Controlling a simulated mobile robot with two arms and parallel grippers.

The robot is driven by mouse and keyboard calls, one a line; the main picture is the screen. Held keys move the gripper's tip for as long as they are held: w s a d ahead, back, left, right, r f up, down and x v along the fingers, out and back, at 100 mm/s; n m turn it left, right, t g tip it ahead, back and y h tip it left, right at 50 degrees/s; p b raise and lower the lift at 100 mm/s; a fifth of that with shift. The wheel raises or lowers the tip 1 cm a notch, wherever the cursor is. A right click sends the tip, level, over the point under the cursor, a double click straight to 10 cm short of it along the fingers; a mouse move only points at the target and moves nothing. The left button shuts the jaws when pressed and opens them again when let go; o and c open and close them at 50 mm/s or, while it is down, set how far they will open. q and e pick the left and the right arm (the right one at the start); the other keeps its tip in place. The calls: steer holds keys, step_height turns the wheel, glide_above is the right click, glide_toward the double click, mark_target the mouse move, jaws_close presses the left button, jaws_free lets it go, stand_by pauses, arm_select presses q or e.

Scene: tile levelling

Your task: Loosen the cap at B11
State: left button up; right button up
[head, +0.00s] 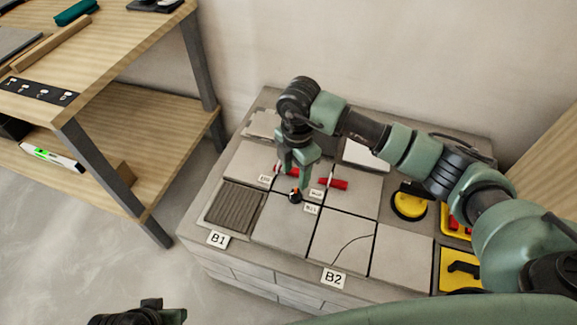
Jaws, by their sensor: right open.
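The B11 label (310,209) lies on the tiled bench top near its middle. A small dark cap with an orange mark (296,195) stands beside that label, at the joint between tiles. My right gripper (297,180) points down just above this cap, open; I cannot tell whether its fingers straddle the cap. Red wedge-like pieces (334,184) lie behind it beside another label, and one is partly hidden by the gripper. My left gripper (150,308) shows only in part at the bottom edge, and its fingers are not clear.
Labels B1 (218,239) and B2 (333,278) mark the bench's front. A ribbed grey patch (234,206) lies at left, a cracked tile (342,244) in front. A yellow suction cup (409,204) and yellow trays (460,270) sit at right. A wooden shelf (150,107) stands left.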

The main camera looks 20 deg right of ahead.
mark_target(296, 188)
steer(key=shift+w+d+f, duration=0.1)
steer(key=shift+w+d, duration=0.1)
steer(key=shift+s+f+b, duration=0.15)
steer(key=shift+f+b, duration=0.05)
steer(key=shift+f, duration=0.35)
steer(key=shift+s+f+b, duration=0.15)
steer(key=shift+f+b, duration=0.05)
steer(key=shift+f, duration=0.35)
step_height(296, 188, down, 4)
steer(key=shift+r+b, duration=0.1)
steer(key=shift+b, duration=0.3)
steer(key=shift+f, duration=0.5)
arm_select(q)
steer(key=shift+v, duration=1.15)
steer(key=shift+s+a, duration=0.1)
steer(key=shift+s, duration=0.1)
arm_select(e)
jaws_close()
